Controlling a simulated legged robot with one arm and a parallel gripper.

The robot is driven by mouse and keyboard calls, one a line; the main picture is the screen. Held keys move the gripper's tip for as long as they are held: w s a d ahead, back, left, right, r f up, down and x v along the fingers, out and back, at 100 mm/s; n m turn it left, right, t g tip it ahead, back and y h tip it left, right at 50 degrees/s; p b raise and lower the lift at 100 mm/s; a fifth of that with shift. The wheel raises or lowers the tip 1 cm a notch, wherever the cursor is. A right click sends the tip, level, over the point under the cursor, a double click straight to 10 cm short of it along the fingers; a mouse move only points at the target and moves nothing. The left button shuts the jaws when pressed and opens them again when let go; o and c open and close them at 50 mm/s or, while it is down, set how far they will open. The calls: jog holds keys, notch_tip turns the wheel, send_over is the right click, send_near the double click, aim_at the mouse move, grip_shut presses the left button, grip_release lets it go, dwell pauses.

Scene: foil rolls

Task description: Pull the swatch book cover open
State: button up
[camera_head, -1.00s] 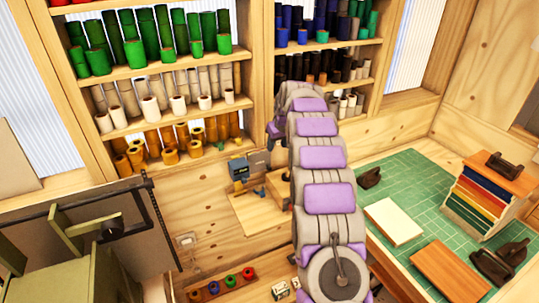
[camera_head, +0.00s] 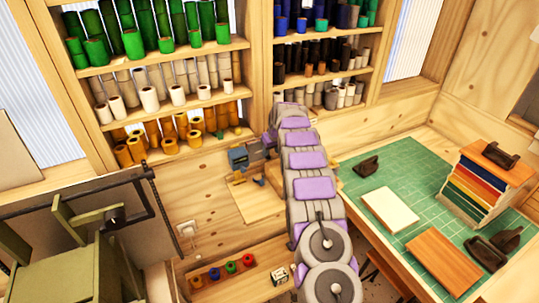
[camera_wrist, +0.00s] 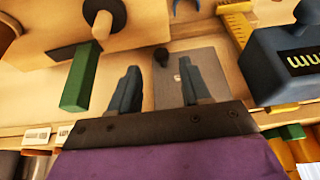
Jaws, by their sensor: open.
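What looks like the swatch book (camera_head: 478,186) stands on the green mat at the right in the head view. A grey plate (camera_wrist: 200,65) with a dark knob lies beyond the fingers. I cannot make out the book in the wrist view.
A cream board (camera_head: 390,209), a brown board (camera_head: 444,258) and dark tools (camera_head: 495,246) lie on the mat (camera_head: 420,190). Shelves of foil rolls (camera_head: 150,97) stand behind. A blue device (camera_head: 238,158) is beside my arm. A green machine (camera_head: 70,265) is at left.

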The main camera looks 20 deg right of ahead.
aim_at(269, 156)
jog(key=shift+x, duration=2.1)
grip_shut()
